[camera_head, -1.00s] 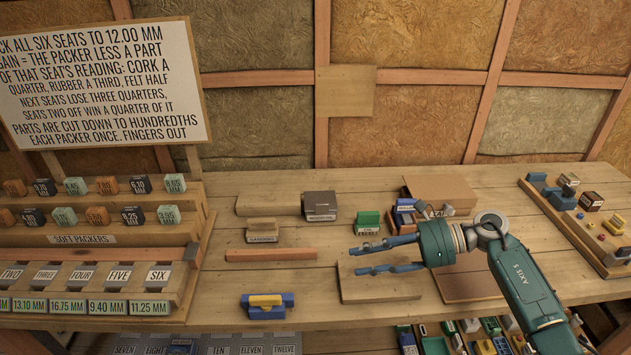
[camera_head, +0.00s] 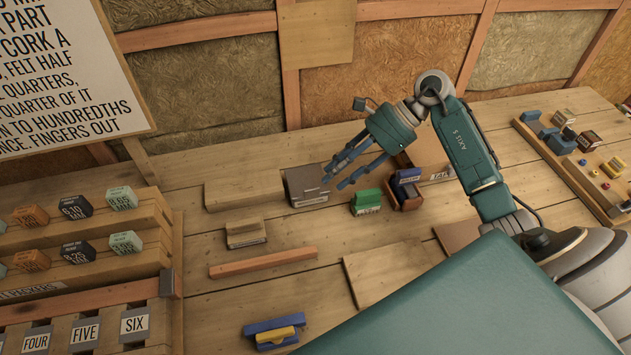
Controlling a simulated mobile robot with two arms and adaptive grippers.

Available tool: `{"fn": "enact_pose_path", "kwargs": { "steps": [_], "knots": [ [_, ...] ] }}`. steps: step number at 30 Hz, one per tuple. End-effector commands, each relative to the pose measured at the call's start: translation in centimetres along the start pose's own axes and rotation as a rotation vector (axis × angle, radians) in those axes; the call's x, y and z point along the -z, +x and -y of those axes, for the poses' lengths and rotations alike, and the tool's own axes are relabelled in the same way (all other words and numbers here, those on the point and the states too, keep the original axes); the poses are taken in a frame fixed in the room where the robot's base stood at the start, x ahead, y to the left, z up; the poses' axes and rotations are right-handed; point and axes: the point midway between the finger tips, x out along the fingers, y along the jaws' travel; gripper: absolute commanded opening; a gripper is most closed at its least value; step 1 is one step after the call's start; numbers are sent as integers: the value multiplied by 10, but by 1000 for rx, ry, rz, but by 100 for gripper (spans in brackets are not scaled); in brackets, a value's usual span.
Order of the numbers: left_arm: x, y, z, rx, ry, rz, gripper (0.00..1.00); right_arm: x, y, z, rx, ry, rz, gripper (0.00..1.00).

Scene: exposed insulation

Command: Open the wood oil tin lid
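The wood oil tin (camera_head: 305,190) is a grey-brown box with a dark top and a pale label band low on its front. It stands upright on the bench in the middle of the head view, and its lid looks closed. My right gripper (camera_head: 333,182) reaches in from the right with its two fingers apart and nothing between them. Its fingertips are at the tin's right edge in the picture; I cannot tell whether they touch it. The fingers hide a little of the tin's right side. My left gripper is not in view.
A plank (camera_head: 243,190) lies left of the tin. A wooden block (camera_head: 246,233) and a reddish strip (camera_head: 262,263) lie in front. A green box (camera_head: 366,202) and blue items in a small holder (camera_head: 407,190) stand to the right. A wooden board (camera_head: 385,272) lies nearer.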

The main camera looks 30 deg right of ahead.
Motion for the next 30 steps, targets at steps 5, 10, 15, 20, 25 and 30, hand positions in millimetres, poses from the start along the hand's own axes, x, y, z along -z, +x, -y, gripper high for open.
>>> {"fn": "enact_pose_path", "kwargs": {
  "steps": [5,10,15,20,25,30],
  "knots": [
    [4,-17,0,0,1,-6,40,-4,33,-1,-2,3,6,33],
    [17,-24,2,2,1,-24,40,-3,56,0,-1,2,4,33],
    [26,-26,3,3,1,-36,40,-1,67,0,0,2,2,33],
    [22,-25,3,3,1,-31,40,0,68,0,0,1,1,33],
    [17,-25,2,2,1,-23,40,0,68,0,0,1,1,19],
    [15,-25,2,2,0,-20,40,0,68,0,1,1,1,0]
  ]
}}
